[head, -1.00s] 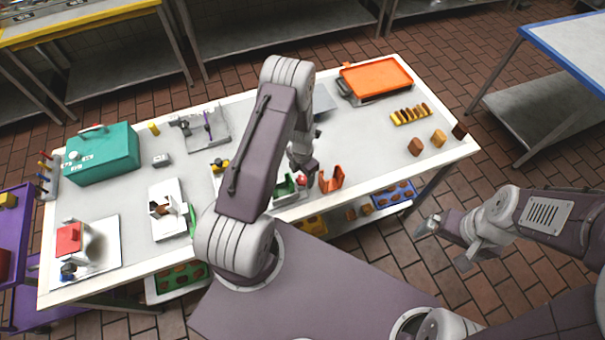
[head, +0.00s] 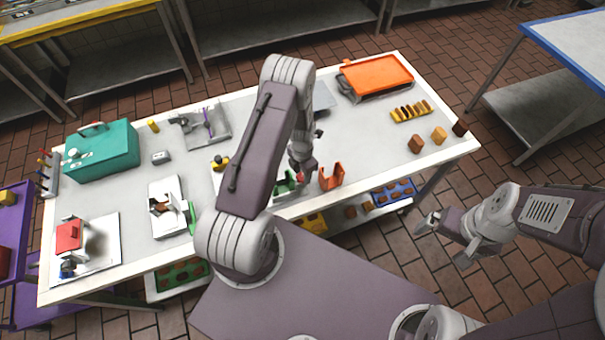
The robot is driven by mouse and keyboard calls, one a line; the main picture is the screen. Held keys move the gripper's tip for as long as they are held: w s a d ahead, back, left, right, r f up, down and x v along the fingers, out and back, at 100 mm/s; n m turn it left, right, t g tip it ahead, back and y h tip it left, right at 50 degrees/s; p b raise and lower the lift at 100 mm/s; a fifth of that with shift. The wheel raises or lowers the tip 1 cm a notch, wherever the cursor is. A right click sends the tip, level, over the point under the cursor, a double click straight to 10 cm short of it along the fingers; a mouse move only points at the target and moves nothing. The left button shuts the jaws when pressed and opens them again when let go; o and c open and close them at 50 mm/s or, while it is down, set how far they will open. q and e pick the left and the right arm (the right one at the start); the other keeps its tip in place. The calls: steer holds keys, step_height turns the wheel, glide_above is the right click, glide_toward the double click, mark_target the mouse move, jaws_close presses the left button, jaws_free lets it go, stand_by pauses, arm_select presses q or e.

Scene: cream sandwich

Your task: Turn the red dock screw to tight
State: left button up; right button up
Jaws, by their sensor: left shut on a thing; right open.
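My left gripper (head: 301,178) points down at the front middle of the white table. It is shut on the red dock screw (head: 300,177), of which only a small red part shows between and below the fingers. The screw sits beside a green block-like part (head: 286,187) of the dock, which my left arm partly hides. An orange U-shaped holder (head: 332,177) stands just right of the gripper, apart from it. My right gripper (head: 444,240) is open and empty, off the table's front right side above the floor.
A teal box (head: 102,152) stands at the left back of the table (head: 345,215). A grey fixture (head: 207,126), an orange tray (head: 376,75) and a yellow rack (head: 411,111) stand further back. The table's right middle is mostly clear.

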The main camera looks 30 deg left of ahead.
arm_select(q)
steer(key=m+b, duration=0.2)
steer(key=m, duration=0.3)
steer(key=m+b, duration=0.1)
steer(key=m, duration=0.2)
steer(key=shift+m+b, duration=0.65)
steer(key=shift+m, duration=0.85)
steer(key=shift+r+m, duration=0.1)
steer(key=shift+m, duration=0.2)
steer(key=o, duration=1.4)
steer(key=shift+c, duration=0.2)
